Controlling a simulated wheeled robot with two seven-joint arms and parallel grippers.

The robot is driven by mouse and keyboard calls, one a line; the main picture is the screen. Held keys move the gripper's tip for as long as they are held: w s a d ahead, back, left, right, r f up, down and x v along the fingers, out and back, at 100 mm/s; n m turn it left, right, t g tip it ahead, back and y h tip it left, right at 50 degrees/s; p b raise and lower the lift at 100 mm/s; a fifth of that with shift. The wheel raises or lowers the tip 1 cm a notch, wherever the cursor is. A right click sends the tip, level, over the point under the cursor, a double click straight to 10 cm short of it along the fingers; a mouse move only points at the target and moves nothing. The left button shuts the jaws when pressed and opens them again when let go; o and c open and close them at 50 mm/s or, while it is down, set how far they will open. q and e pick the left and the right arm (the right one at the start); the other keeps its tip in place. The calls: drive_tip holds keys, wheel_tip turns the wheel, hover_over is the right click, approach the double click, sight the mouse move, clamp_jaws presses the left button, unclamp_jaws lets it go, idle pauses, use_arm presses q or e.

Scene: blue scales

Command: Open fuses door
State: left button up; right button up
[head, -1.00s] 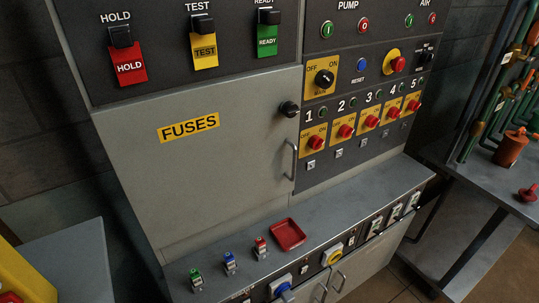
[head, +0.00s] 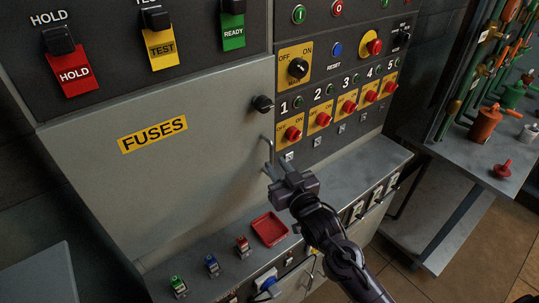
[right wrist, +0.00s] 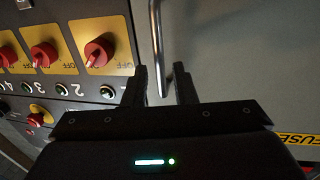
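The grey fuses door (head: 190,180) is shut flush in the cabinet front, with a yellow FUSES label (head: 152,134). Its metal bar handle (head: 268,150) is on the door's right edge, below a black knob (head: 262,103). My right gripper (head: 279,168) is at the lower end of the handle, its fingers pointing at the door. In the right wrist view the handle (right wrist: 156,45) runs down between the two open fingertips (right wrist: 160,80); I cannot tell if they touch it. The left gripper is not in view.
Below the door is a ledge with a red tray (head: 269,229) and several small coloured switches (head: 212,265). Red rotary switches (head: 293,133) line the panel right of the handle. A grey side table (head: 500,150) stands at the right.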

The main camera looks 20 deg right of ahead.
sight(272, 159)
drive_tip(key=w, duration=0.4)
drive_tip(key=shift+a+p, duration=0.3)
drive_tip(key=shift+p, duration=0.1)
drive_tip(key=shift+f, duration=0.1)
clamp_jaws()
